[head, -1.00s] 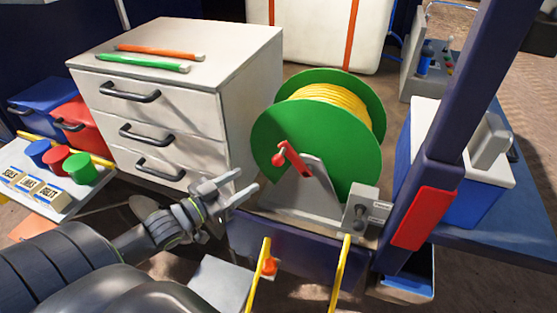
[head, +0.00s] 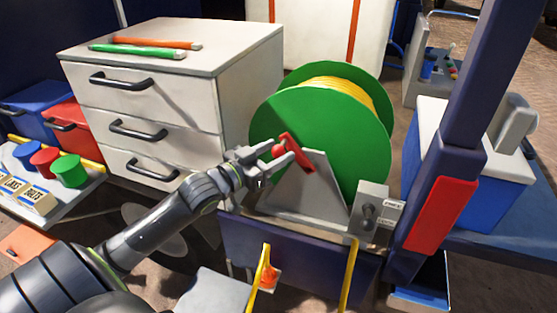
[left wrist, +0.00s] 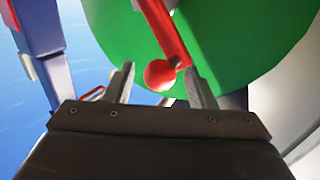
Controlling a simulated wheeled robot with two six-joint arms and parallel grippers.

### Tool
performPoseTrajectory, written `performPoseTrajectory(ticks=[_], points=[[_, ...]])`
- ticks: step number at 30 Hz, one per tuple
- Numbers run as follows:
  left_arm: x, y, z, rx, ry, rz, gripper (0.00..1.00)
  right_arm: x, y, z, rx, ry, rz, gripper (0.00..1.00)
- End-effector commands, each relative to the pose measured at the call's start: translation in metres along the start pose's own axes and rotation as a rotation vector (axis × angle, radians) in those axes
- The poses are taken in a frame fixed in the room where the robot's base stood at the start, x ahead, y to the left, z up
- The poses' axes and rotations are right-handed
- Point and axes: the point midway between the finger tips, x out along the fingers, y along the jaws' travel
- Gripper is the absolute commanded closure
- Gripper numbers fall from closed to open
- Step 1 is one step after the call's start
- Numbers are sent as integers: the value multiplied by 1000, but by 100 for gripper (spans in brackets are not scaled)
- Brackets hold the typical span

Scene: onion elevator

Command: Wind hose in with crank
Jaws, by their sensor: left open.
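A green reel (head: 345,135) stands on a grey metal stand (head: 310,190) with yellow hose (head: 340,92) wound on it. Its red crank (head: 297,152) points toward the upper left and carries a round red knob (head: 278,151). My left gripper (head: 272,161) is open with its fingers at the knob. In the left wrist view the knob (left wrist: 159,75) lies between the two fingertips (left wrist: 158,85), with no clear grip on it. I cannot tell whether a finger touches it. My right gripper is not in view.
A white drawer cabinet (head: 200,95) stands left of the reel. A grey box with a knob (head: 370,212) is right of the stand. A dark blue post (head: 470,110) with a red panel (head: 440,214) rises at the right. Yellow rails (head: 350,275) stand in front.

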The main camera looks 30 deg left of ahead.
Motion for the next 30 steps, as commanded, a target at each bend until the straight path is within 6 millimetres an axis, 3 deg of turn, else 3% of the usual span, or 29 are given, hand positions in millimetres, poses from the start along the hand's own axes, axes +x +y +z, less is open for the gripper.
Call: performPoseTrajectory(ticks=[4, 16, 27, 30], points=[[10, 0, 2, 1, 1, 0, 50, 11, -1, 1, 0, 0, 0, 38], [14, 0, 0, 0, -1, 1, 50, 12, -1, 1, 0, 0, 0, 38], [13, 0, 0, -1, -1, 1, 97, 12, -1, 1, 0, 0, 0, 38], [13, 1, 0, -1, -1, 2, 100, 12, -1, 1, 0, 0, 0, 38]])
